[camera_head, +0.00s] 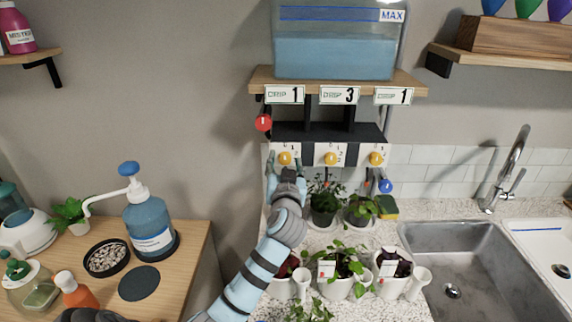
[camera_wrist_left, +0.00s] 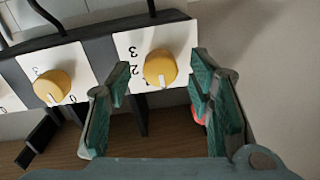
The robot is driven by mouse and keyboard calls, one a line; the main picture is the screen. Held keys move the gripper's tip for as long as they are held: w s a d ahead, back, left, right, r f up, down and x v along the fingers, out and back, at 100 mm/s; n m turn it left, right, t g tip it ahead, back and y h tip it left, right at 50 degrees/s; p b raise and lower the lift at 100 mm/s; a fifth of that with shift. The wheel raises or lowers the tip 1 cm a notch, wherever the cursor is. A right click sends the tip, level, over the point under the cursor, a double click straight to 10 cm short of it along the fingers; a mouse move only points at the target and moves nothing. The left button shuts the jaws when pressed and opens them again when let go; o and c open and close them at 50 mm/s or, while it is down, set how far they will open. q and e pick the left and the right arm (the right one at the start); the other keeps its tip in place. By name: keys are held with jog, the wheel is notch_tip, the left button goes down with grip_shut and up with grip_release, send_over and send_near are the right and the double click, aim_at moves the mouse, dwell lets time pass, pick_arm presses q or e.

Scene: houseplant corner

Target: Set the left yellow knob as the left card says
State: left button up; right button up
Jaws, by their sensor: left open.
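The left yellow knob (camera_head: 284,158) sits on a white dial plate under the shelf. The left card (camera_head: 285,95) above it reads 1. My left gripper (camera_head: 284,162) is open at this knob. In the left wrist view the knob (camera_wrist_left: 160,69) shows between and beyond the open green-padded fingers (camera_wrist_left: 160,90), with a gap on either side. The knob's white mark points toward the bottom of that view; digits 2 and 3 show upside down on its plate. My right gripper is not in view.
The middle knob (camera_head: 330,158) and right knob (camera_head: 376,158) are alongside. A red ball-shaped handle (camera_head: 263,122) hangs just left of the dials. A water tank (camera_head: 336,45) stands on the shelf above. Potted plants (camera_head: 323,203) stand below, close to my arm.

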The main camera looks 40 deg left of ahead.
pick_arm(q)
grip_shut()
jog(key=m+p, duration=0.2)
jog(key=m, duration=0.2)
jog(key=shift+p, duration=0.3)
jog(key=shift+m+p, duration=0.8)
jog(key=shift+m, duration=1)
grip_release()
